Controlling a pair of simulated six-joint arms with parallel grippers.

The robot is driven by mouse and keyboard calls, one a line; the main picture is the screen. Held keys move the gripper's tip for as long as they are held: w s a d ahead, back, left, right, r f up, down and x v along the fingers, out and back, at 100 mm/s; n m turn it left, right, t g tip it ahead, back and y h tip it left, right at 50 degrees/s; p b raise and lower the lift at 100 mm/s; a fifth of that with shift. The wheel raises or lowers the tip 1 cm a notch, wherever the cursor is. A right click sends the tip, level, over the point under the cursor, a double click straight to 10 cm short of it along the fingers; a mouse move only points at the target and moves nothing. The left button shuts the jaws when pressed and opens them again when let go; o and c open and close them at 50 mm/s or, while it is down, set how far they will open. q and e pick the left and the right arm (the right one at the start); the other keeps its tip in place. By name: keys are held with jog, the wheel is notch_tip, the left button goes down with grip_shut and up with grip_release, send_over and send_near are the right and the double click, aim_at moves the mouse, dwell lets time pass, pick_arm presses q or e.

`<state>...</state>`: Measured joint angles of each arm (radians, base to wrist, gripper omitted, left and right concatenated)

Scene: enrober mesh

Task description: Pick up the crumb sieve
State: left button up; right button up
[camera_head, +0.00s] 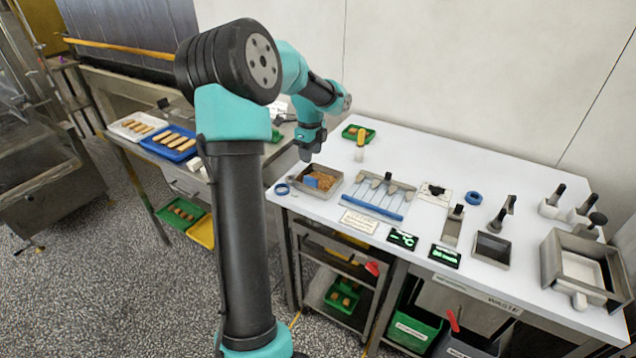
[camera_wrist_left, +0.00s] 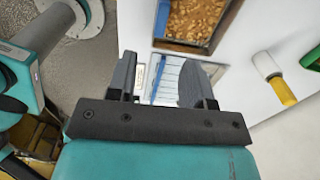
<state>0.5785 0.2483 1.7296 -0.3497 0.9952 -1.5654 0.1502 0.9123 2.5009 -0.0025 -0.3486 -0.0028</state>
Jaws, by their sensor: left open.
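A shallow metal tray (camera_head: 337,191) of brown crumbs with a blue piece (camera_head: 320,180) stands at the left of the white bench. I cannot tell for sure which item is the crumb sieve; a square metal frame (camera_head: 549,262) with a pale inside sits at the far right. My left gripper (camera_head: 312,150) hangs above the back edge of the crumb tray, pointing down. In the left wrist view its fingers (camera_wrist_left: 160,78) are apart and nothing is held. The tray's crumbs (camera_wrist_left: 195,20) lie beyond the fingertips there. My right gripper is not in view.
A yellow-handled tool (camera_head: 361,138) stands behind the crumb tray near a green tray (camera_head: 347,130). Spatulas on a blue rail (camera_head: 372,209), a blue tape ring (camera_head: 474,198) and several dark-handled tools fill the bench to the right. A wall rises behind.

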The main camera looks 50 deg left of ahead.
aim_at(311, 178)
pick_arm(q)
jog(key=shift+f, duration=2.8)
jog(key=shift+a+f, duration=0.15)
jog(key=shift+f, duration=2.5)
jog(key=shift+c, duration=0.2)
grip_shut()
